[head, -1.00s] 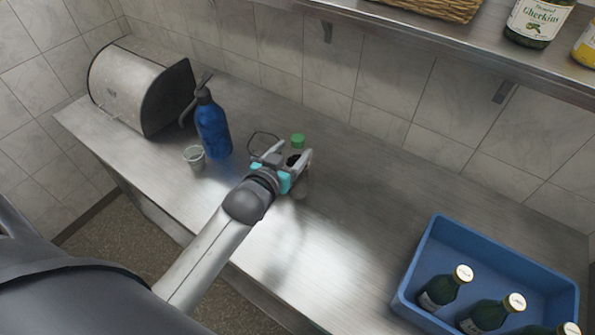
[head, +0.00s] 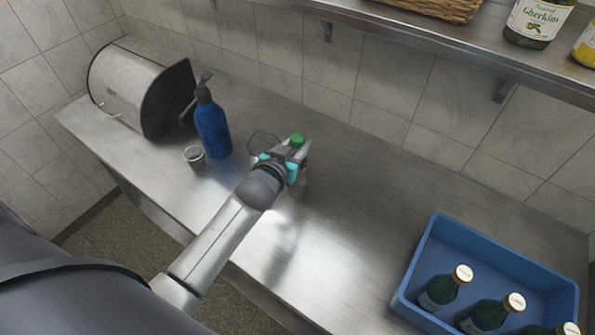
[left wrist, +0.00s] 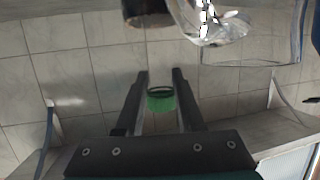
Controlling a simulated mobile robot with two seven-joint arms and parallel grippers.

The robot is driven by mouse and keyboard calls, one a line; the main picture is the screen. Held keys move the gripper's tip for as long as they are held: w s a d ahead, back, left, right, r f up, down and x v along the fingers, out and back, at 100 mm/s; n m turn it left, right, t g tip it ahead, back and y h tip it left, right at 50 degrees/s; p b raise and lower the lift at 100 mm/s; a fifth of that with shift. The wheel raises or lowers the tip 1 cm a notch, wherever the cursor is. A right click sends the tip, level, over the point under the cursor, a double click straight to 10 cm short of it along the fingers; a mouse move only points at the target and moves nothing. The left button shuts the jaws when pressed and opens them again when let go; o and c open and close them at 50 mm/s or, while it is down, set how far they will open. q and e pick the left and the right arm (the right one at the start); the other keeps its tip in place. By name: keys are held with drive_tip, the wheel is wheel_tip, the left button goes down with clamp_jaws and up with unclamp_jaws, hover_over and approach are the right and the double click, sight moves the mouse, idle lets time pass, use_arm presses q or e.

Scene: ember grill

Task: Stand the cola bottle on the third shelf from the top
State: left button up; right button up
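My left gripper (head: 297,155) is over the steel counter, at a small thing with a green cap (head: 298,140). In the left wrist view the green cap (left wrist: 160,99) is between the two fingers, with a small gap on each side, so the gripper looks open around it. The gripper hides what is below the cap, and I cannot tell whether this is the cola bottle. Dark green bottles (head: 440,291) with white caps stand in the blue crate (head: 415,268); their labels are not readable. My right gripper is not in view.
A blue spray bottle (head: 213,130), a small cup (head: 194,156) and a bread bin (head: 128,88) stand left of the gripper. A wall shelf (head: 420,40) with a gherkin jar (head: 539,20) and basket overhangs the back. The counter's middle is clear.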

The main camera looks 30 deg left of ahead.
use_arm(q)
clamp_jaws()
drive_tip(key=shift+r, duration=0.1)
idle(0.8)
